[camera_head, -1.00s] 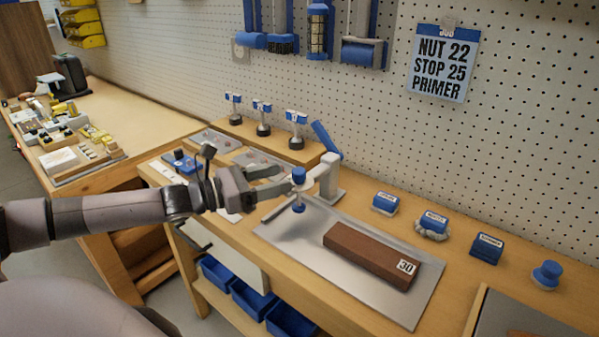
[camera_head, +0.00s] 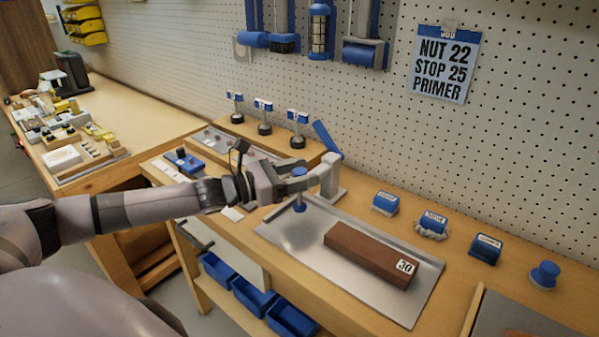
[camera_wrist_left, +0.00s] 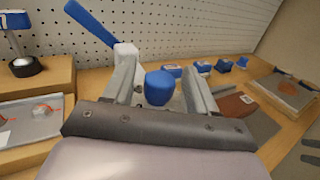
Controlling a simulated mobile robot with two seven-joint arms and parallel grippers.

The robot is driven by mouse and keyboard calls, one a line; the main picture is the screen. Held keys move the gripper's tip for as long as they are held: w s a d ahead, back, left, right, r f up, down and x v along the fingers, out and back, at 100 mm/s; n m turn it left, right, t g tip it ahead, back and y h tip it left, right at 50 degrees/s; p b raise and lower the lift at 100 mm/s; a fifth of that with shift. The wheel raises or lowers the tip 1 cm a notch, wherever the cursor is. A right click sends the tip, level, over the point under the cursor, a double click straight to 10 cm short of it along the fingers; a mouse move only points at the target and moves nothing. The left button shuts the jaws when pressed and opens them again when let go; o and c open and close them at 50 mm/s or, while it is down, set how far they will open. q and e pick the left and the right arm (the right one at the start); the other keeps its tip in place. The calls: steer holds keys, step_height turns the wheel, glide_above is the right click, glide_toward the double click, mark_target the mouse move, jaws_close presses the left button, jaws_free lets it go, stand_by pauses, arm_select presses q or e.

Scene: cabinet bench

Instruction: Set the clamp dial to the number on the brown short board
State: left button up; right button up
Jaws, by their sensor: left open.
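The brown short board (camera_head: 370,254) lies on a metal tray (camera_head: 283,236) and bears a white label reading 30. The clamp (camera_head: 331,174) stands at the tray's back left corner, with a blue lever tilted up behind it. Its blue dial knob (camera_head: 300,174) is partly covered by my left gripper (camera_head: 300,183). In the left wrist view the blue knob (camera_wrist_left: 159,87) sits between the two open fingers, with a gap visible at its sides. Any marks on the dial are too small to read. My right gripper is not in view.
Several blue-topped blocks (camera_head: 386,202) stand in a row right of the clamp. Several blue-headed tools (camera_head: 264,118) stand on a wooden riser behind it. A sign (camera_head: 443,63) on the pegboard reads "NUT 22, STOP 25, PRIMER". Blue bins (camera_head: 253,296) sit below the bench.

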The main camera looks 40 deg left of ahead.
arm_select(q)
steer(key=c, duration=0.9)
